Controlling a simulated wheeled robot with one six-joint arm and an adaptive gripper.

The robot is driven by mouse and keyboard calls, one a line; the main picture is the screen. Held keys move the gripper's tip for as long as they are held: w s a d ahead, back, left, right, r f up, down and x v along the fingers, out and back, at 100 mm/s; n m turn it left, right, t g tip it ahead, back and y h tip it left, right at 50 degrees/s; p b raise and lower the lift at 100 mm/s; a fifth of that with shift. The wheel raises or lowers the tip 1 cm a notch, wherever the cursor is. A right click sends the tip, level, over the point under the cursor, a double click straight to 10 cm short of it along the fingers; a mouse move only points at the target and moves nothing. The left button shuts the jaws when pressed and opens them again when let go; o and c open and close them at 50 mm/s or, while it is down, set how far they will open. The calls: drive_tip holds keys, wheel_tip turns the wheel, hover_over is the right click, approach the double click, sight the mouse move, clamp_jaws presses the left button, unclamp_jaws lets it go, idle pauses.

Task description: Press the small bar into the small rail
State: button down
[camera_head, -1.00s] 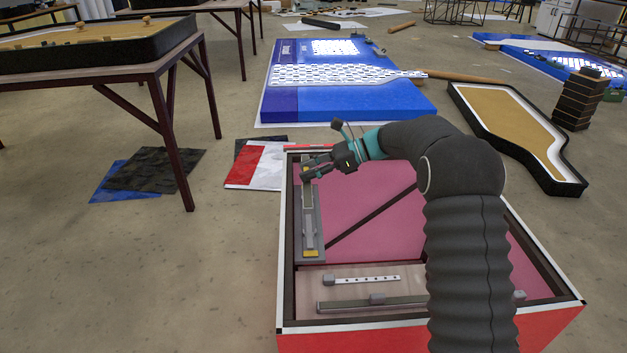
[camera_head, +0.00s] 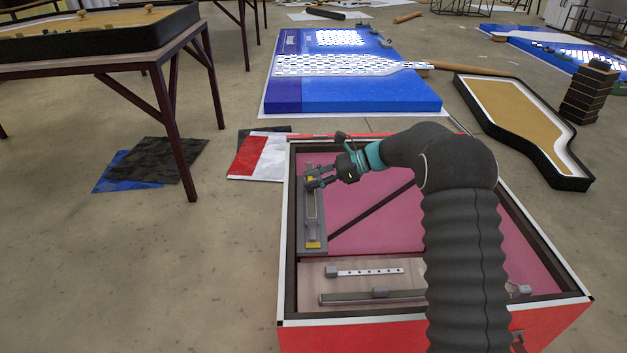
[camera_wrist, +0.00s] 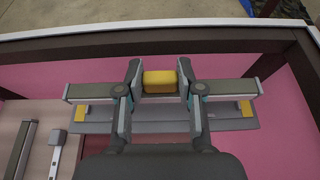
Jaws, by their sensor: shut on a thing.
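My gripper (camera_wrist: 160,84) is shut on a yellow block in the middle of a grey bar (camera_wrist: 219,87), which I take as the small bar. The bar lies level across the wrist view, above or against a grey plate (camera_wrist: 145,127) with yellow pads near both ends. I cannot tell if bar and plate touch. In the head view my gripper (camera_head: 316,183) is at the far part of this plate (camera_head: 313,228). A pale strip with holes (camera_head: 371,272), perhaps the small rail, lies at the box's near end; it also shows in the wrist view (camera_wrist: 55,155).
The red box has a white rim (camera_head: 440,318) and dark inner walls. A longer grey rail (camera_head: 345,299) lies nearer than the strip. A dark divider (camera_head: 375,208) crosses the pink floor (camera_head: 365,205). My arm hides part of the box's right side.

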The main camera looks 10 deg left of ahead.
sight(314, 195)
drive_tip(key=shift+r+p, duration=0.15)
drive_tip(key=shift+p, duration=0.25)
drive_tip(key=shift+f+b, duration=0.6)
drive_tip(key=shift+f, duration=0.9)
drive_tip(key=shift+f, duration=1.45)
drive_tip(key=c, duration=0.7)
unclamp_jaws()
drive_tip(key=shift+o, duration=0.2)
drive_tip(key=shift+d, duration=0.15)
drive_tip(key=p+v, duration=0.1)
drive_tip(key=v, duration=0.7)
drive_tip(key=shift+w, duration=0.1)
idle(0.4)
